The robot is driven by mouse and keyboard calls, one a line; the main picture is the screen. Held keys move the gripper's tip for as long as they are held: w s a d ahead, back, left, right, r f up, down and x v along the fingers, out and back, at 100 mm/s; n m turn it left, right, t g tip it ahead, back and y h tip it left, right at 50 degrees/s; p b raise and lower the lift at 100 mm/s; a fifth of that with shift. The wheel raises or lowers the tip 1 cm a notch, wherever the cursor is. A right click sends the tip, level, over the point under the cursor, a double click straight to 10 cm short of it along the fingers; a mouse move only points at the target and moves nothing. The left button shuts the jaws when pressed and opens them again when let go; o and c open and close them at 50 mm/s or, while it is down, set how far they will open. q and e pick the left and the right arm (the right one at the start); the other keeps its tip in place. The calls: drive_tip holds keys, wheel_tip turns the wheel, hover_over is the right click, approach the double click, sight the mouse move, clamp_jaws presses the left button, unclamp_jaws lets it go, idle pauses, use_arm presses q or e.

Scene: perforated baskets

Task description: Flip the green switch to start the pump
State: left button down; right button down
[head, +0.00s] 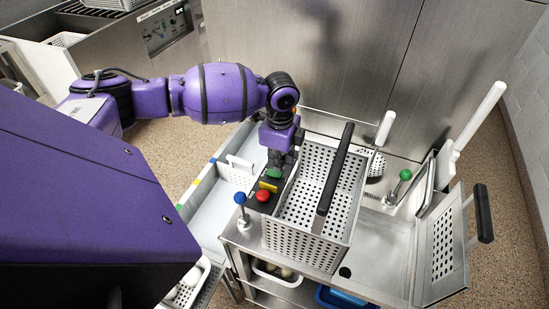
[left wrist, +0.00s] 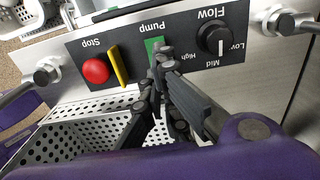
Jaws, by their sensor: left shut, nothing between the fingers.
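The green pump switch (left wrist: 153,47) sits on a black control panel (left wrist: 135,66), under the word "Pump" in the left wrist view. It also shows in the head view (head: 274,173), just below my left gripper (head: 279,157). My left gripper (left wrist: 160,62) is shut and empty, with its fingertips at the green switch and covering part of it. I cannot tell whether they touch it or which way the switch is set. My right gripper is not in view.
A red stop button (left wrist: 96,70), a yellow lever (left wrist: 119,66) and a black flow knob (left wrist: 215,39) share the panel. A perforated basket (head: 305,233) with a black handle (head: 335,165) stands right beside it. A blue-knobbed valve (head: 240,198) stands in front.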

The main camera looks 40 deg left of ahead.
sight(279, 174)
use_arm(q)
drive_tip(key=shift+f, duration=0.3)
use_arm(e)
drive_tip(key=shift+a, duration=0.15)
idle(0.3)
use_arm(q)
drive_tip(key=shift+s+f+b, duration=0.1)
drive_tip(key=shift+f+b, duration=0.2)
drive_tip(key=shift+f, duration=0.7)
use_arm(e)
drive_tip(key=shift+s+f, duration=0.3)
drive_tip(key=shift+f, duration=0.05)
